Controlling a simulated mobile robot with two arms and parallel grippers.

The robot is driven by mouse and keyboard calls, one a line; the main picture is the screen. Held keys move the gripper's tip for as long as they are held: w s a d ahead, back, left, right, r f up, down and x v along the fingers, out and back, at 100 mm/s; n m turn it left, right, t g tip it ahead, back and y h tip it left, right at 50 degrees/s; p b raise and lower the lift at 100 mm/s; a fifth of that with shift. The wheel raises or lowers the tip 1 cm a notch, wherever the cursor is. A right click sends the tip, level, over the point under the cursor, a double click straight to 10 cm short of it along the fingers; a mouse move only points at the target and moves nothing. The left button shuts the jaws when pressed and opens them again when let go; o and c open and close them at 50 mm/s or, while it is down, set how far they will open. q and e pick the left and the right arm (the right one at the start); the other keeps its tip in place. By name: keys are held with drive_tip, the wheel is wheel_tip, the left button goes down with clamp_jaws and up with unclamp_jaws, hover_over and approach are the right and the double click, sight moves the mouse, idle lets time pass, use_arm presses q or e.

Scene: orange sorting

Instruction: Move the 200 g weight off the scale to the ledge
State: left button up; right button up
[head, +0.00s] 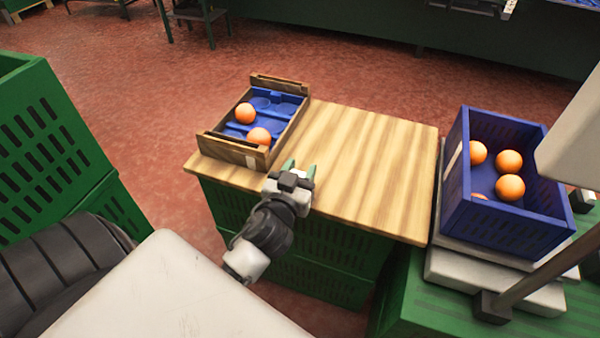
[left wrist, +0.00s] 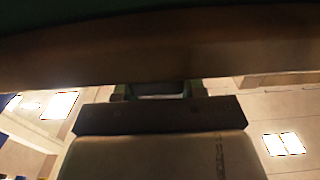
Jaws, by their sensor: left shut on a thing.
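My left gripper (head: 300,171) is at the front edge of the wooden table top (head: 375,160), to the right of the wooden-sided tray. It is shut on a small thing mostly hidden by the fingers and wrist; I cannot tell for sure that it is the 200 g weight. A pale scale (head: 470,272) stands at the right under a blue crate (head: 490,222). A small dark piece (head: 582,200) sits right of the crate; I cannot tell what it is. In the left wrist view a brown edge (left wrist: 60,55) crosses above the gripper body, hiding the fingertips.
The wooden-sided tray (head: 232,149) with blue inserts holds two oranges (head: 258,137) on the table's left. The blue crate holds several oranges (head: 509,161). The table's middle and right are clear. Green crates (head: 45,140) stand at the left. A pale form fills the upper right.

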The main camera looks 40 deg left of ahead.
idle(0.3)
use_arm(q)
drive_tip(key=shift+f, duration=0.1)
drive_tip(key=o, duration=1)
drive_tip(key=shift+o, duration=0.2)
